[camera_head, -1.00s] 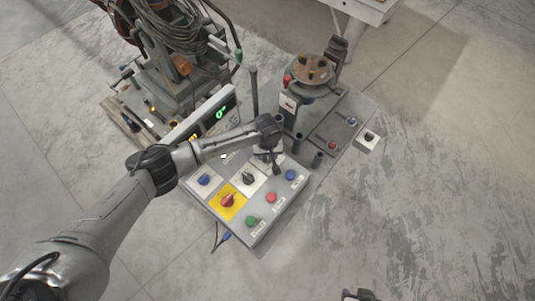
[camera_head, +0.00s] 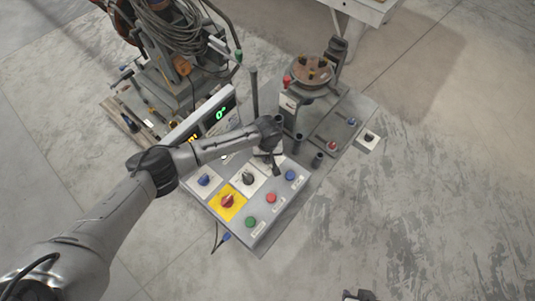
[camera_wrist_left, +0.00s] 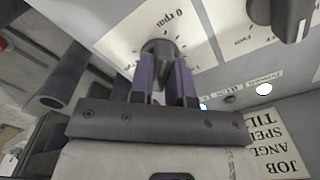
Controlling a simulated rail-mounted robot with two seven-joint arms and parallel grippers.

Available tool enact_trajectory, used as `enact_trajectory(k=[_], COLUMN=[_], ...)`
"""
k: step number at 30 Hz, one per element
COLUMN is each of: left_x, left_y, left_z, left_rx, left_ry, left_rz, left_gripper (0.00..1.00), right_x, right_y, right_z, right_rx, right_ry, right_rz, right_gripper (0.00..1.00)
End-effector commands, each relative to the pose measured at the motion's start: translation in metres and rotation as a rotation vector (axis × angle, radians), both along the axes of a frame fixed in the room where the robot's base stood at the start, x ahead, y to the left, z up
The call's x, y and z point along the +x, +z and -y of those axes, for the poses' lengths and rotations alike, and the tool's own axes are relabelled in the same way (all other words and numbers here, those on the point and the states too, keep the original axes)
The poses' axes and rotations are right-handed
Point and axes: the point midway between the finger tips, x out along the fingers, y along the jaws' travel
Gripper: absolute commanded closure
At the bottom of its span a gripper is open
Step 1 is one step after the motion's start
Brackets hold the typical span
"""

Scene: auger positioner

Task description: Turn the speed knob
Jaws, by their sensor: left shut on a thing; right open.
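The speed knob (camera_wrist_left: 160,48) is a dark round knob on a white plate with a printed rpm scale, in the left wrist view. My left gripper (camera_wrist_left: 164,72) is shut on it, with one purple finger on each side. In the head view my left gripper (camera_head: 275,165) reaches down to the upper part of the grey control panel (camera_head: 208,212), and the speed knob is hidden there by the gripper. My right gripper (camera_head: 358,296) shows only in part at the bottom edge, open and away from the panel.
Beside the held knob stand a black knob (camera_head: 248,178), a blue button (camera_head: 291,175), a red-and-yellow switch (camera_head: 228,201), a red button (camera_head: 271,198) and a green button (camera_head: 250,222). A display (camera_head: 219,114) and the positioner table (camera_head: 313,71) stand behind. Floor at right is clear.

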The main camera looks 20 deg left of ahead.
Motion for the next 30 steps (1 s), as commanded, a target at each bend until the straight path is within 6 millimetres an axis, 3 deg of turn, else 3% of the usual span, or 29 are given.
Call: enact_trajectory(k=[11, 30], left_x=[-0.001, -0.001], left_y=[0.002, 0.002], left_z=[0.000, 0.001], left_rx=[-0.001, -0.001], left_ry=[-0.106, -0.694], left_rz=[-0.003, -0.003], left_gripper=[1.00, 1.00], right_x=[0.000, 0.000], right_y=[0.011, 0.041], right_z=[-0.001, 0.002], right_rx=[0.004, -0.007], right_ry=[-0.003, 0.004], right_rz=[0.000, 0.000], right_gripper=[0.57, 0.57])
